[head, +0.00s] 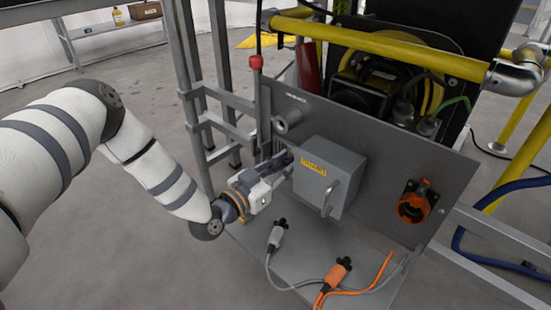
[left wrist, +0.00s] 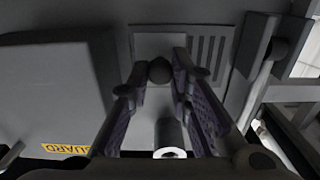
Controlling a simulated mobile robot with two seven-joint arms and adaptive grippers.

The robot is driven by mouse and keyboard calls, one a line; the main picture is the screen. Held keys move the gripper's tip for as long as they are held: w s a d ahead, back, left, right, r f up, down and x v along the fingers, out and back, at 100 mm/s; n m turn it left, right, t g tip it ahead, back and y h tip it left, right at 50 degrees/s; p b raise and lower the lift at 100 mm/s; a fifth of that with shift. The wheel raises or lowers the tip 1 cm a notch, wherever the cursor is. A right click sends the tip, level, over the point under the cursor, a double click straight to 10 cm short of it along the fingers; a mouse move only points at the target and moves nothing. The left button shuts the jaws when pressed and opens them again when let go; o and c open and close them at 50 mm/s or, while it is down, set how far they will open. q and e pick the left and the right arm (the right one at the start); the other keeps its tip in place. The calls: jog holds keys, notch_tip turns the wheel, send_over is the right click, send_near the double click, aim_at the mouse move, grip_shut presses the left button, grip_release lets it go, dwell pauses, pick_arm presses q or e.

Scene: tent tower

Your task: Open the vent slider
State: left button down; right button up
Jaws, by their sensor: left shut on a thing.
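The vent slider is a light grey plate (left wrist: 150,44) on the panel in the left wrist view, with a dark round knob (left wrist: 160,71) on it. Several vent slots (left wrist: 208,52) show open beside the plate. My left gripper (left wrist: 162,75) is shut on the knob, one finger on each side of it. In the head view my left gripper (head: 284,160) reaches the panel (head: 375,150) just left of the grey guard box (head: 330,176) and hides most of the slider. My right gripper is not in view.
The guard box, also in the left wrist view (left wrist: 50,95), stands out close beside the gripper. A grey cylinder (head: 289,122) juts out above it. A red-topped rod (head: 256,62) stands to the left. A grey plug (head: 277,236) and an orange plug (head: 338,270) lie below.

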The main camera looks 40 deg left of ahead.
pick_arm(q)
jog(key=c, duration=1.5)
grip_release()
jog(key=shift+o, duration=0.2)
jog(key=s+a, duration=0.1)
jog(key=s, duration=1.1)
